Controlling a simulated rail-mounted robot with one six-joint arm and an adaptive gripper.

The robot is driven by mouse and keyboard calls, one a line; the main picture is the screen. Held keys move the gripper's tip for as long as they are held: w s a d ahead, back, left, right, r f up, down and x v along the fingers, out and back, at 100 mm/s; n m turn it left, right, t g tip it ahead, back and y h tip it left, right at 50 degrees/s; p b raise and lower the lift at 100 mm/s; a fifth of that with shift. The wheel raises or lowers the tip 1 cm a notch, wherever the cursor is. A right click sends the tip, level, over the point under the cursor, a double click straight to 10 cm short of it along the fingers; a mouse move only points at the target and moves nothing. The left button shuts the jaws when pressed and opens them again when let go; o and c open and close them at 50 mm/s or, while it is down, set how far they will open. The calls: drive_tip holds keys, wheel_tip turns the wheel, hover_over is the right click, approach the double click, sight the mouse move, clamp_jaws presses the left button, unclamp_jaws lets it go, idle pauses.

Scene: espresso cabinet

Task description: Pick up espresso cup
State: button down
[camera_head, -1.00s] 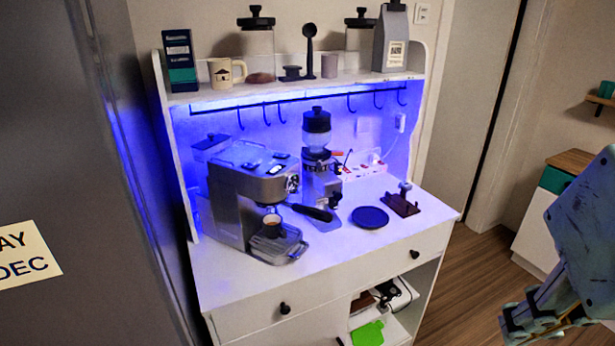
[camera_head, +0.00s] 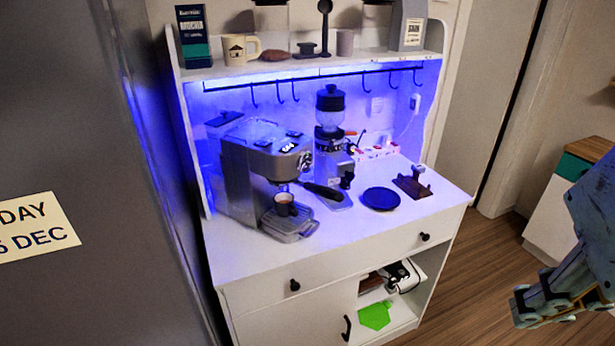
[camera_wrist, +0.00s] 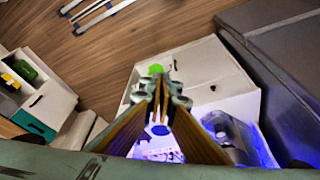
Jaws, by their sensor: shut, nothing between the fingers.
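The espresso cup (camera_head: 284,205) is small and dark reddish-brown. It stands upright on the drip tray (camera_head: 290,227) of the grey espresso machine (camera_head: 258,165), below the machine's outlet, in the head view. My gripper (camera_head: 522,305) is at the lower right of the head view, in front of the cabinet and well apart from the cup. In the wrist view my gripper (camera_wrist: 160,78) shows its fingers meeting at the tips, with nothing held. The cup cannot be made out in the wrist view.
A grinder (camera_head: 331,140) and a dark blue saucer (camera_head: 381,198) stand right of the machine. A shelf (camera_head: 300,70) with hooks overhangs the worktop. A tall grey panel (camera_head: 70,130) borders the cabinet at left.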

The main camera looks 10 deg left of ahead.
drive_tip(key=c, duration=3.3)
unclamp_jaws()
drive_tip(key=shift+c, duration=0.2)
drive_tip(key=o, duration=0.6)
drive_tip(key=shift+a+f, duration=0.1)
